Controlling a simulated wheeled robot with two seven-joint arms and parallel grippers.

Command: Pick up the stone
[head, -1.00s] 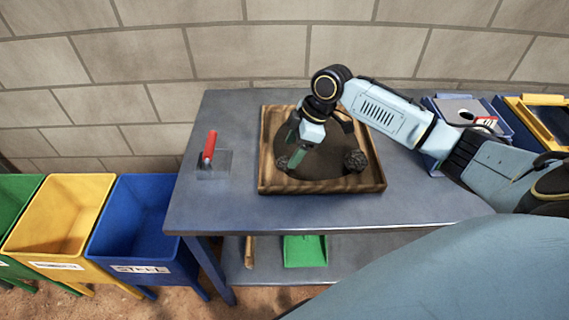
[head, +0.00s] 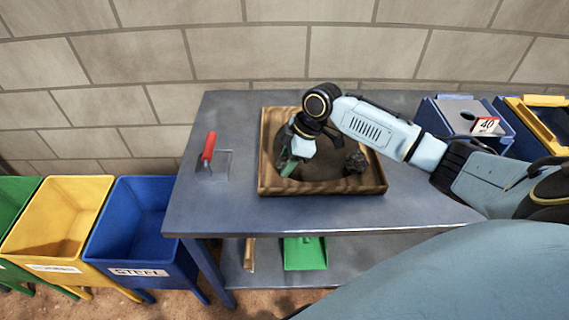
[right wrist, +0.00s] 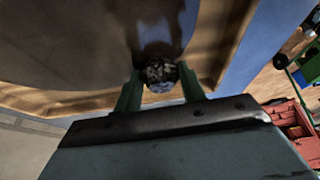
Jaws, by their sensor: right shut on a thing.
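My right gripper (head: 287,168) is over the left part of a wooden tray (head: 330,188) with a dark round bed in it. In the right wrist view, its green fingers (right wrist: 160,82) are shut on a small dark, rough stone (right wrist: 160,71). In the head view that stone is hidden by the fingers, so I cannot tell whether it is clear of the bed. A second dark stone (head: 356,162) lies in the tray to the right of the gripper. My left gripper is not in view.
The tray stands on a grey-blue table (head: 225,215). Blue (head: 140,220), yellow (head: 62,215) and green bins stand left of the table. A blue box labelled 40 (head: 484,126) stands at the right.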

